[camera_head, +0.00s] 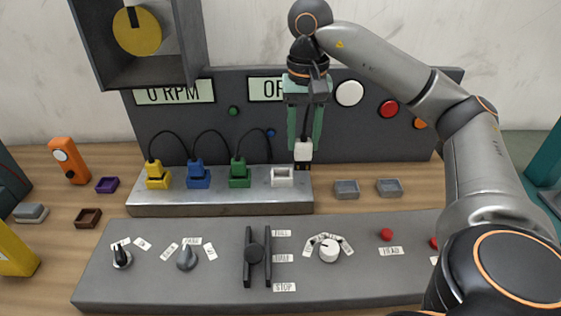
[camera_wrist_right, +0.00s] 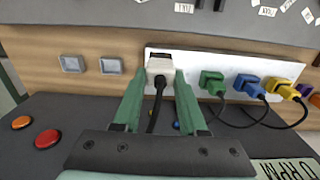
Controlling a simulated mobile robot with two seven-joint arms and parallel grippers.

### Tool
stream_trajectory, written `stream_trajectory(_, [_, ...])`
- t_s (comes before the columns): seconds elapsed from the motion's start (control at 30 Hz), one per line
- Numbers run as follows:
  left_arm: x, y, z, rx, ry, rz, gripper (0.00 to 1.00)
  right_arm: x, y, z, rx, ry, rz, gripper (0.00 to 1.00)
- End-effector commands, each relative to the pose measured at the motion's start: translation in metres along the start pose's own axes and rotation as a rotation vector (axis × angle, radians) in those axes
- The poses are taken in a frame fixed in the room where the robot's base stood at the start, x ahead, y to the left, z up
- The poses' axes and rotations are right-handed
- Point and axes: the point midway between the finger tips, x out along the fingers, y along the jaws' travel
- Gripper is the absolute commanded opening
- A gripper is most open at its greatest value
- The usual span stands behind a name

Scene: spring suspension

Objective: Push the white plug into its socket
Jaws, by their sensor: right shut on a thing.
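The white plug (camera_head: 303,150) is held upright between the green fingers of my right gripper (camera_head: 304,142), which is shut on it. Dark prongs show below the plug. The white socket (camera_head: 282,177) is on the right end of the grey socket strip. In the head view, the plug is above and a little to the right of the socket, apart from it. In the right wrist view, the plug (camera_wrist_right: 160,67) is between the fingertips (camera_wrist_right: 160,78), with its black cord running back between the fingers. There the plug covers most of the socket. My left gripper is not in view.
Yellow (camera_head: 157,176), blue (camera_head: 198,175) and green (camera_head: 239,174) plugs sit in the socket strip (camera_head: 220,207) left of the white socket. A dark panel (camera_head: 390,150) stands behind. A control console (camera_head: 210,280) with knobs and levers is in front. Two grey trays (camera_head: 389,187) lie right.

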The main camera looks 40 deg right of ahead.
Motion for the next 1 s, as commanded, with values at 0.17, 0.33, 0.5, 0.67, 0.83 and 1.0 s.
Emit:
stream_trajectory(0.17, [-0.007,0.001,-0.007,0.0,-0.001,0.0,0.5,0.016,-0.019,-0.038,0.002,-0.003,0.001,0.0])
stream_trajectory(0.33, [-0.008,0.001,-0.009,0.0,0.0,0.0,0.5,0.05,-0.03,-0.062,0.002,-0.003,0.002,0.0])
stream_trajectory(0.5, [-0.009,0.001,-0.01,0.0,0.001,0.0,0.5,0.068,-0.036,-0.075,0.0,0.0,0.001,0.0])
stream_trajectory(0.67, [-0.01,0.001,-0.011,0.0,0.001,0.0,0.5,0.079,-0.04,-0.083,0.0,0.0,0.001,0.0])
stream_trajectory(0.83, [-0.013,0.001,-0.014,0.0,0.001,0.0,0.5,0.103,-0.038,-0.082,0.0,0.0,0.002,0.0])
stream_trajectory(1.0, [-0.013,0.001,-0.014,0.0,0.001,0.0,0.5,0.108,-0.039,-0.082,0.0,0.002,0.0,0.0])
